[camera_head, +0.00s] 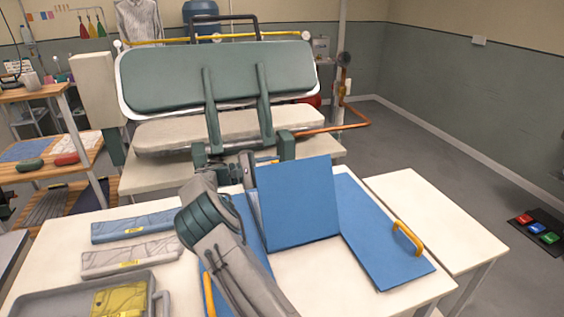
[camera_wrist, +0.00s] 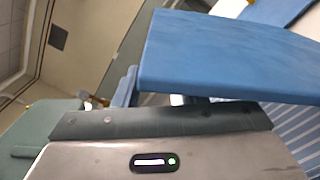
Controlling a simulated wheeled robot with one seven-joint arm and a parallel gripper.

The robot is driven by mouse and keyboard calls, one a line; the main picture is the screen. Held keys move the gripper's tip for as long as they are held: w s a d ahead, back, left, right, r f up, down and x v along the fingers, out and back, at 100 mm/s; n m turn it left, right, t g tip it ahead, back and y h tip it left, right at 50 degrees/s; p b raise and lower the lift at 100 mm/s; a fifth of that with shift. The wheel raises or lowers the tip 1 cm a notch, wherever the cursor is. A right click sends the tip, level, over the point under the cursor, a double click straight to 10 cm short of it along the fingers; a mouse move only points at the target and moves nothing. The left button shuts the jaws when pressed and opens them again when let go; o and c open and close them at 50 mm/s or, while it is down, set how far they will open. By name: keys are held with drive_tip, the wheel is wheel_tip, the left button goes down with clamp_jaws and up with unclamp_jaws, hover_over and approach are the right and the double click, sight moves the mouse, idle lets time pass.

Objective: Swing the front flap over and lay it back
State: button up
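The blue folding board lies on the white table. Its front flap (camera_head: 297,200) stands raised, close to upright. The right panel (camera_head: 385,235) lies flat with a yellow handle (camera_head: 408,237). The left panel (camera_head: 250,232) is mostly hidden behind my arm, and its yellow handle (camera_head: 209,294) shows beside it. My gripper (camera_head: 249,167) is at the upper left edge of the raised flap. In the wrist view the flap (camera_wrist: 230,55) crosses close in front of my gripper. The fingertips are hidden, so I cannot tell whether they grip it. Blue-and-white striped cloth (camera_wrist: 298,128) shows below the flap.
Two folded garments, one blue (camera_head: 130,228) and one grey (camera_head: 130,258), lie on the left of the table. A grey tray (camera_head: 40,298) holds a yellow folded item (camera_head: 118,298). A green padded press (camera_head: 220,75) stands behind. A bare side table (camera_head: 430,205) is at right.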

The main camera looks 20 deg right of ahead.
sight(282, 165)
drive_tip(key=shift+d+p, duration=0.3)
drive_tip(key=shift+d, duration=1.3)
clamp_jaws()
drive_tip(key=shift+a, duration=0.1)
